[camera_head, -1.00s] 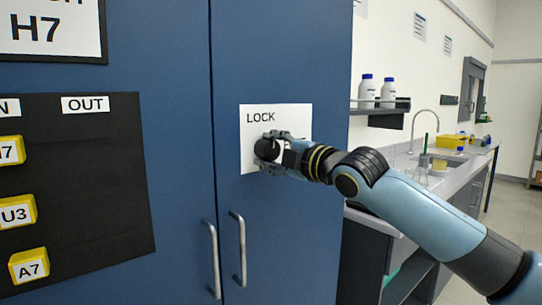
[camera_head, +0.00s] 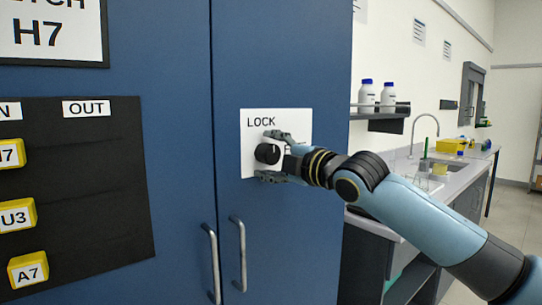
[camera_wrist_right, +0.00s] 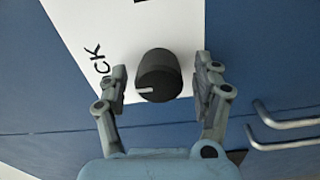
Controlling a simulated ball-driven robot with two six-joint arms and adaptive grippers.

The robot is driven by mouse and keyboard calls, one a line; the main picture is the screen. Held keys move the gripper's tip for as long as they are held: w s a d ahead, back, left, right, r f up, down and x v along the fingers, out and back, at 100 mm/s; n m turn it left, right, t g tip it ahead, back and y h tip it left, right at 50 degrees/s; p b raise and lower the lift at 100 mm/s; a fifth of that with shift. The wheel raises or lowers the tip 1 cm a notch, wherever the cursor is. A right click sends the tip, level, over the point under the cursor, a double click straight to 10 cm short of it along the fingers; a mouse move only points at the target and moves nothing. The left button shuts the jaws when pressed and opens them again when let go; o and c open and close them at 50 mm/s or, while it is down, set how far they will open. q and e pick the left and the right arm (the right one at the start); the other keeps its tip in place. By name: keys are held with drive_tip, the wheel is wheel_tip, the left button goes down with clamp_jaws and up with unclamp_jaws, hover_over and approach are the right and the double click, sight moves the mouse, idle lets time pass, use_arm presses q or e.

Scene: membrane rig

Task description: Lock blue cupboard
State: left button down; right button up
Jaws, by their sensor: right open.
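The blue cupboard (camera_head: 180,150) fills the left and middle of the head view, with both doors shut. A white sign (camera_head: 294,118) reading LOCK is on its right door; other lettering on it is partly hidden by my gripper. A round black knob (camera_head: 267,153) sits on the sign and shows in the right wrist view (camera_wrist_right: 160,72) with a pale mark on its rim, towards the lower left. My right gripper (camera_head: 268,156) is open, with one finger on either side of the knob; gaps show in the wrist view (camera_wrist_right: 160,85). My left gripper is not in view.
Two vertical door handles (camera_head: 240,250) stick out below the sign. A black board (camera_head: 75,190) with yellow tags hangs on the left door. To the right are a shelf with bottles (camera_head: 378,95) and a counter with a sink (camera_head: 440,180).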

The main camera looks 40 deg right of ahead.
sight(274, 156)
drive_tip(key=shift+s, duration=0.2)
drive_tip(key=s, duration=0.5)
drive_tip(key=shift+s+d+f, duration=0.1)
drive_tip(key=shift+s+d, duration=0.2)
drive_tip(key=shift+s, duration=0.75)
